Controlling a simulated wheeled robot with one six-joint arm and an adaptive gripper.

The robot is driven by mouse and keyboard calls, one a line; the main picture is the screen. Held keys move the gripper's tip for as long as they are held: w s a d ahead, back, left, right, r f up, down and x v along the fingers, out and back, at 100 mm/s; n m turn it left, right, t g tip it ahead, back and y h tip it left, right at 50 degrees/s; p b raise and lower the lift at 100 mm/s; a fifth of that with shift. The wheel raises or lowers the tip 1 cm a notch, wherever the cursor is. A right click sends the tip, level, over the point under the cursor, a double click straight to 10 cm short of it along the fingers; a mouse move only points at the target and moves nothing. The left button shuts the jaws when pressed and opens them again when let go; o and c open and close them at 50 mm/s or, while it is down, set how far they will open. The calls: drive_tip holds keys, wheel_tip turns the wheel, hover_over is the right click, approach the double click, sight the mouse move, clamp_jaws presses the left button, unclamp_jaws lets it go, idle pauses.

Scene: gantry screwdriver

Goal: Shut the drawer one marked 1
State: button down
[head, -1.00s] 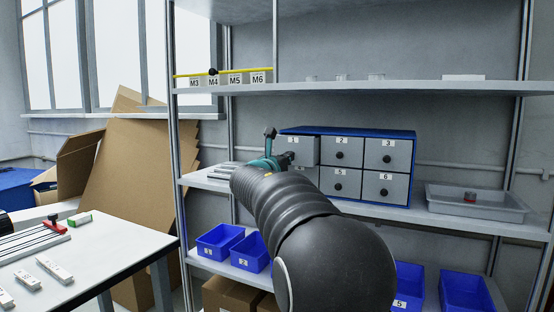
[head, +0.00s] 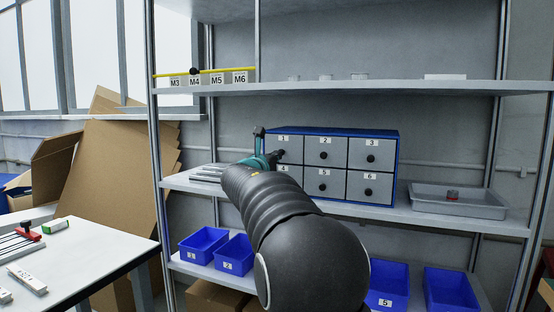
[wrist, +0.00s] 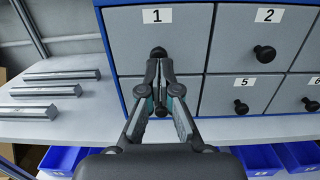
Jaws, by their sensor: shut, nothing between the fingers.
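Drawer 1 (head: 291,146) is the top left drawer of a blue-framed cabinet with grey drawer fronts. Its front looks level, or nearly level, with its neighbours. In the wrist view, drawer 1 (wrist: 187,35) carries the label "1" above a dark round knob (wrist: 158,52). My gripper (wrist: 160,64) is shut and empty, with its fingertips at the lower edge of that knob. I cannot tell whether they touch it. In the head view, my gripper (head: 273,158) is at the cabinet's left side, and my arm hides the drawer below.
Drawer 2 (wrist: 247,45) is right beside drawer 1. Grey bars (wrist: 55,92) lie on the shelf left of the cabinet. A grey tray (head: 458,208) stands to its right. Blue bins (head: 203,243) sit on the shelf below. A white worktable (head: 95,255) is at left.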

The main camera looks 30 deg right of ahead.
drive_tip(key=b+v, duration=0.1)
drive_tip(key=v, duration=1.1)
drive_tip(key=s+a+f+m+g+y, duration=0.1)
drive_tip(key=s+f+m+g+y, duration=0.2)
drive_tip(key=s+f+m, duration=0.5)
drive_tip(key=s+a+f+m+g+y, duration=0.1)
drive_tip(key=s+f+m+g+y, duration=0.15)
drive_tip(key=f+m, duration=0.6)
drive_tip(key=s+a+f+m+y, duration=0.3)
drive_tip(key=s+a+f, duration=0.1)
drive_tip(key=s, duration=0.4)
drive_tip(key=s+a+f+m+y, duration=0.3)
drive_tip(key=s+a+f, duration=0.1)
drive_tip(key=s+a, duration=0.3)
drive_tip(key=s+a+f+m+y, duration=0.3)
drive_tip(key=s+a+f, duration=0.2)
drive_tip(key=s, duration=0.4)
drive_tip(key=shift+s+a, duration=0.25)
drive_tip(key=shift+a, duration=0.2)
drive_tip(key=shift+g+y, duration=0.25)
